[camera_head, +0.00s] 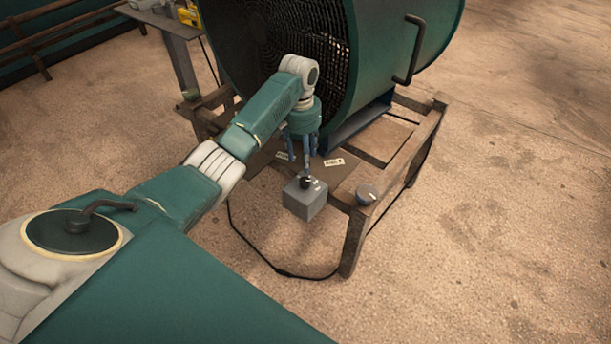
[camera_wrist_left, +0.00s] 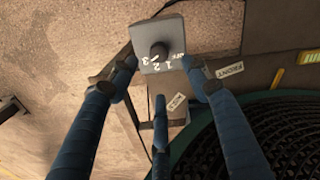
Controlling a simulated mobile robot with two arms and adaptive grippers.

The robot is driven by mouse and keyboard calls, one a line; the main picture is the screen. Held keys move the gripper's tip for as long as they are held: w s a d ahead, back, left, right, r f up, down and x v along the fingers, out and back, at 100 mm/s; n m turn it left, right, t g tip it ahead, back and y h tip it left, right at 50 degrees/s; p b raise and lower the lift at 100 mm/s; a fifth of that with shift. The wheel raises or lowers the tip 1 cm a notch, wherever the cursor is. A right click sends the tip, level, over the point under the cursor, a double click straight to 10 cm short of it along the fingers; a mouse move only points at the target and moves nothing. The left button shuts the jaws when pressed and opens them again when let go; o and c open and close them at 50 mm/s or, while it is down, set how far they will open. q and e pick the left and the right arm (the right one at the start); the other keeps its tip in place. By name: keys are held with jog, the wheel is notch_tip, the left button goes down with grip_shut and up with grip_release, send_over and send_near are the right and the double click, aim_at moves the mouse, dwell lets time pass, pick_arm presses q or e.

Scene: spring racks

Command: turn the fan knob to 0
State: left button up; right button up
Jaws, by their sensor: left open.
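The fan knob (camera_head: 306,182) is a small black knob on top of a grey control box (camera_head: 304,202) at the front of the wooden stand. In the left wrist view the knob (camera_wrist_left: 158,51) sits on the box face (camera_wrist_left: 172,28), with white marks 3, 2 and 1 and a further small mark at the right. I cannot tell which mark the knob points to. My left gripper (camera_head: 302,165) is just above the box, pointing down. Its blue fingers are open on either side of the knob in the wrist view (camera_wrist_left: 160,76), not visibly touching it.
The large green fan (camera_head: 405,75) stands behind on the wooden stand (camera_head: 408,158). A black cable (camera_head: 262,262) loops over the ground. A side table (camera_head: 172,24) is at the back left. Ground at the right is clear.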

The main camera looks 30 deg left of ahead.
aim_at(305, 180)
pick_arm(q)
jog(key=f, duration=1)
jog(key=shift+s+d+f+b, duration=0.15)
jog(key=shift+d+b, duration=0.1)
jog(key=shift+b, duration=0.15)
jog(key=shift+c, duration=0.2)
jog(key=c, duration=1.1)
